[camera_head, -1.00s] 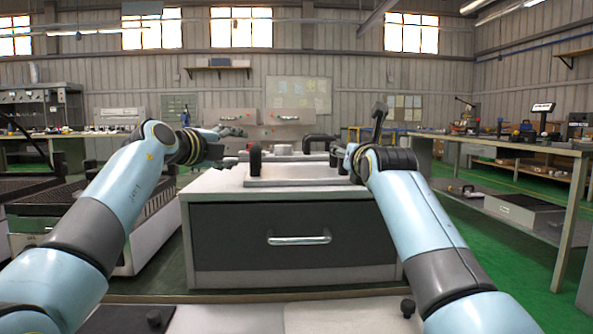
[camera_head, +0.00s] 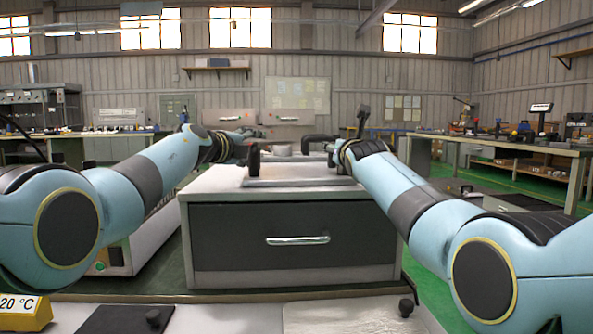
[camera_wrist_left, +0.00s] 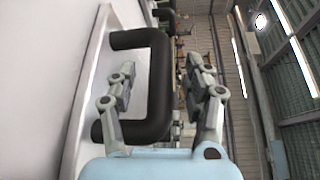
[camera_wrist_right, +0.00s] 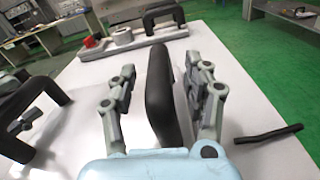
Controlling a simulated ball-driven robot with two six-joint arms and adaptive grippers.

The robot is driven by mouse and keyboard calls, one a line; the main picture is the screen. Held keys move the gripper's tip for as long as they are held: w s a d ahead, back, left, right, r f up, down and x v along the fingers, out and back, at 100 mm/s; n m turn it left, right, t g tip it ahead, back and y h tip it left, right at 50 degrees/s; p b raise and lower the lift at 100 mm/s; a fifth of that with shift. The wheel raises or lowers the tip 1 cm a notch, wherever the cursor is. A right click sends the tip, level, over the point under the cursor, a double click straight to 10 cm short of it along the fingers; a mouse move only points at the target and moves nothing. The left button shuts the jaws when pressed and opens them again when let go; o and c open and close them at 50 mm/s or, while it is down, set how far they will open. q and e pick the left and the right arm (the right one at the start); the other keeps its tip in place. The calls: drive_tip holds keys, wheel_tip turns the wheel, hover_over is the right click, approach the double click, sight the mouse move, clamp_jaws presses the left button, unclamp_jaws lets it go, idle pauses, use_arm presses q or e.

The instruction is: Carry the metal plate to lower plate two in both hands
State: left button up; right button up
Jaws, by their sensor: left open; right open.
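The metal plate (camera_head: 300,182) lies on top of a cabinet, with an upright black handle at each end. The left handle (camera_head: 254,160) shows in the head view, and the left wrist view shows a black handle (camera_wrist_left: 158,85) between the spread fingers of my left gripper (camera_wrist_left: 160,90). My left gripper also shows in the head view (camera_head: 245,134), partly blended with the background. My right gripper (camera_wrist_right: 160,90) is open, its fingers on either side of the right handle (camera_wrist_right: 160,85). In the head view my right arm partly hides that handle.
The cabinet (camera_head: 293,240) has a dark drawer with a silver pull. Behind the plate, the right wrist view shows another plate (camera_wrist_right: 112,48) with a black handle and red part. A black rod (camera_wrist_right: 268,135) lies on the white top. Workbenches stand right.

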use_arm(q)
drive_tip(key=shift+w+d, duration=0.35)
drive_tip(key=shift+w, duration=0.2)
use_arm(e)
drive_tip(key=shift+w, duration=0.65)
use_arm(q)
drive_tip(key=shift+w+f, duration=0.1)
drive_tip(key=shift+w, duration=0.25)
use_arm(e)
drive_tip(key=shift+w+a, duration=0.1)
drive_tip(key=shift+w, duration=0.3)
use_arm(q)
drive_tip(key=shift+f, duration=0.1)
clamp_jaws()
use_arm(e)
clamp_jaws()
